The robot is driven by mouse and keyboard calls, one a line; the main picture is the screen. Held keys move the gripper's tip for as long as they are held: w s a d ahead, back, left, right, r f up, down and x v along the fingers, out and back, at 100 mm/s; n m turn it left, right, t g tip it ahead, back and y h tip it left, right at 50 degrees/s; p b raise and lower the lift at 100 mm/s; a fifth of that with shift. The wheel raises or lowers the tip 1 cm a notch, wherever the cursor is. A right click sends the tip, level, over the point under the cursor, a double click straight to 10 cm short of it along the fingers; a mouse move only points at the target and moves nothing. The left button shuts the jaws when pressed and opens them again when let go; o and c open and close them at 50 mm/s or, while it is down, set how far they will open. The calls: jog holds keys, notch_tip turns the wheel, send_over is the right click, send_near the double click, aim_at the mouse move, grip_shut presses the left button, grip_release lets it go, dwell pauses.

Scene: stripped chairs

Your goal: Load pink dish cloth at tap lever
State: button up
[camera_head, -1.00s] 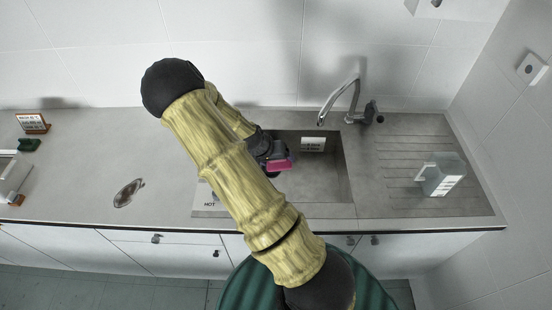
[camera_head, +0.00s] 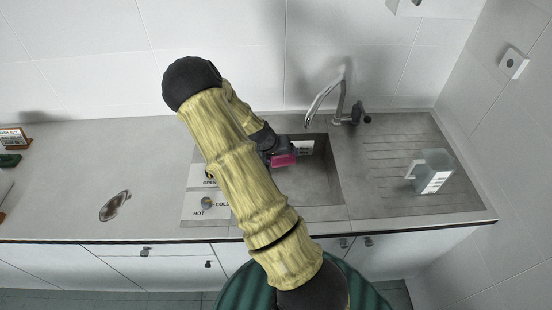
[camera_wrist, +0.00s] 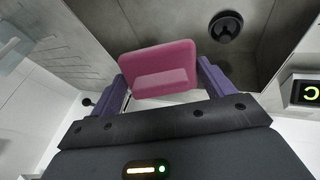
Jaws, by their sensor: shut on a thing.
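The pink dish cloth (camera_head: 284,160) shows as a flat pink block over the sink basin (camera_head: 322,184) in the head view. It also fills the upper middle of the wrist view (camera_wrist: 158,66). My gripper (camera_wrist: 162,84) is shut on it, with a purple finger at each side. In the head view, my arm hides most of the gripper. The tap (camera_head: 327,93) stands behind the sink, to the right of the cloth and apart from it. A dark knob, seemingly its lever (camera_head: 367,119), is at the right of its base.
A jug (camera_head: 435,172) stands on the ribbed drainer (camera_head: 400,140) at the right. Plates marked OPEN, COLD and HOT (camera_head: 199,213) lie left of the sink. A dark oval item (camera_head: 114,205) lies on the left worktop. The drain (camera_wrist: 226,26) shows in the wrist view.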

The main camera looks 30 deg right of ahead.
jog(key=w+d+f+b, duration=0.1)
jog(key=d+b, duration=0.1)
jog(key=d, duration=0.4)
jog(key=shift+d+f, duration=0.2)
jog(key=shift+d, duration=0.1)
jog(key=shift+a, duration=0.15)
dwell(0.4)
jog(key=shift+s+a, duration=0.2)
jog(key=shift+a, duration=1)
jog(key=shift+s+a, duration=0.15)
jog(key=shift+a, duration=1)
jog(key=shift+s+a, duration=0.2)
jog(key=shift+a, duration=0.35)
jog(key=shift+s+a+p, duration=0.15)
jog(key=shift+a+p, duration=0.15)
jog(key=shift+a, duration=0.65)
jog(key=shift+r, duration=0.1)
